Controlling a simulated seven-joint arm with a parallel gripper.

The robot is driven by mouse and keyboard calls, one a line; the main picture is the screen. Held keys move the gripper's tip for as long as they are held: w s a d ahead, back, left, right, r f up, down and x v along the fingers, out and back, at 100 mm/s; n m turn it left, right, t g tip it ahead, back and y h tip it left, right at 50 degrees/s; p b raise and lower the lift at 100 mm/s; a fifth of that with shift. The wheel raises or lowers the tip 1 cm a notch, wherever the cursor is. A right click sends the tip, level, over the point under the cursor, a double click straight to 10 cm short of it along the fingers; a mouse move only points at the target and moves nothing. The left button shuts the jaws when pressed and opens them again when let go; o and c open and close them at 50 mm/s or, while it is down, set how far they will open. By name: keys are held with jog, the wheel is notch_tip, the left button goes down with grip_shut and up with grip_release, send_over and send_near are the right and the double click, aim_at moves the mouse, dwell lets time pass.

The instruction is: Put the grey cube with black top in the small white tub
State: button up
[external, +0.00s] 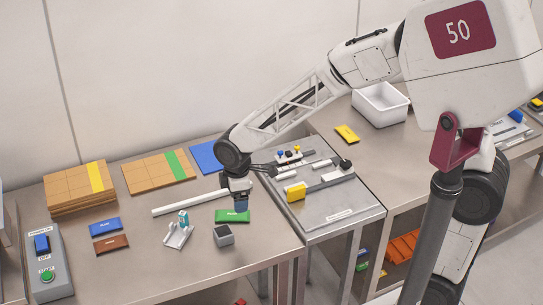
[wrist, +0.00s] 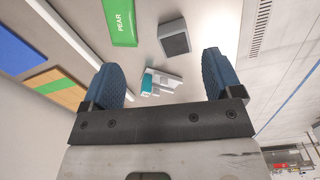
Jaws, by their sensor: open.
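The grey cube with black top (external: 224,235) stands on the left metal table, near its front right part. In the wrist view the cube (wrist: 174,38) is ahead of the fingertips, toward the right finger. My gripper (external: 239,200) is above the table, behind and slightly right of the cube in the external view. In the wrist view its two blue fingers (wrist: 161,62) are spread with nothing held between them. The white tub (external: 380,104) stands on the farther table to the right, open at the top; its floor is partly visible.
A green block labelled PEAR (wrist: 120,20) lies beside the cube; it also shows in the external view (external: 226,216). A small white and teal holder (external: 179,233) stands left of the cube. A grey fixture plate (external: 335,217) and a yellow block (external: 347,133) lie rightward.

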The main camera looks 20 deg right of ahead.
jog(key=n, duration=0.2)
send_over(224, 230)
notch_tip(224, 230, down, 4)
jog(key=shift+f, duration=0.1)
jog(key=shift+f, duration=0.1)
jog(key=shift+f, duration=1.2)
jog(key=shift+f, duration=0.1)
jog(key=shift+f, duration=2.5)
jog(key=c, duration=1.1)
jog(key=shift+r, duration=0.15)
